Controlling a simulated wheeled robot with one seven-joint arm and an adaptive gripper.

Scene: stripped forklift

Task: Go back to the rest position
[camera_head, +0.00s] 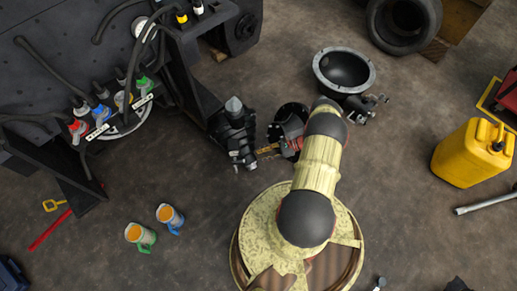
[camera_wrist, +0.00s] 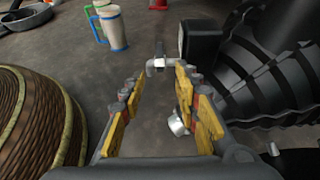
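My gripper (camera_wrist: 158,84) is open in the wrist view, with its two yellow-padded fingers apart and nothing held between them. Beyond the fingertips is a small bent metal piece (camera_wrist: 156,64), and a small silver cylinder (camera_wrist: 177,125) shows by the right finger. In the head view my gripper (camera_head: 267,150) is partly hidden by my arm, low beside a black ribbed part (camera_head: 237,142). That ribbed part fills the right of the wrist view (camera_wrist: 270,65).
Two mugs (camera_head: 141,236) (camera_head: 170,217), the dark forklift body (camera_head: 60,60), a round housing (camera_head: 344,70) and a yellow canister (camera_head: 472,153) stand around.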

